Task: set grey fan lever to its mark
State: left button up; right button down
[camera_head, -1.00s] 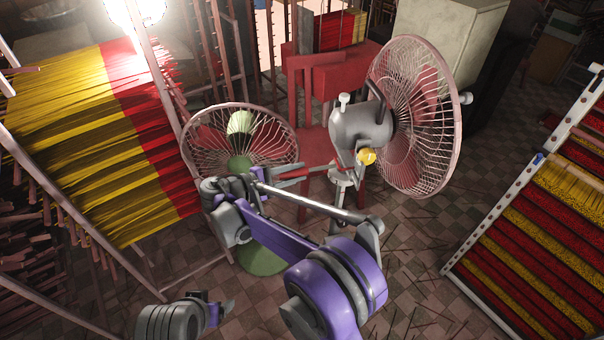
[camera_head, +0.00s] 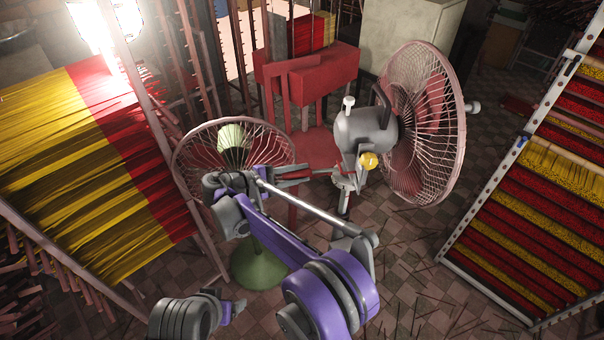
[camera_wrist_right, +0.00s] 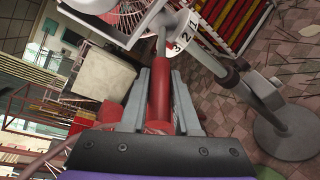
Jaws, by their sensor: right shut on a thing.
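The grey fan (camera_head: 362,135) has a pink wire cage and stands right of centre in the head view, with a yellow knob at its side. Its lever, with a red grip, reaches left from the stand below the motor. My right gripper (camera_head: 305,175) is at this lever. In the right wrist view my right gripper (camera_wrist_right: 160,100) is shut on the red grip of the lever (camera_wrist_right: 159,92). The lever's bare rod runs up beside a white number plate (camera_wrist_right: 186,33) marked 1, 2, 3, near the 3. My left gripper cannot be made out.
A green fan (camera_head: 262,262) stands behind my right arm. A rack of yellow and red incense sticks (camera_head: 80,150) fills the left, and another rack (camera_head: 520,140) the right.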

jog(key=shift+w, duration=0.1)
dwell(0.5)
jog(key=c, duration=0.7)
grip_release()
jog(key=shift+w, duration=0.1)
jog(key=shift+o, duration=0.2)
jog(key=shift+a, duration=0.1)
jog(key=v, duration=1)
jog(key=shift+s+a+b, duration=0.2)
jog(key=shift+a+b, duration=0.15)
jog(key=shift+r, duration=0.1)
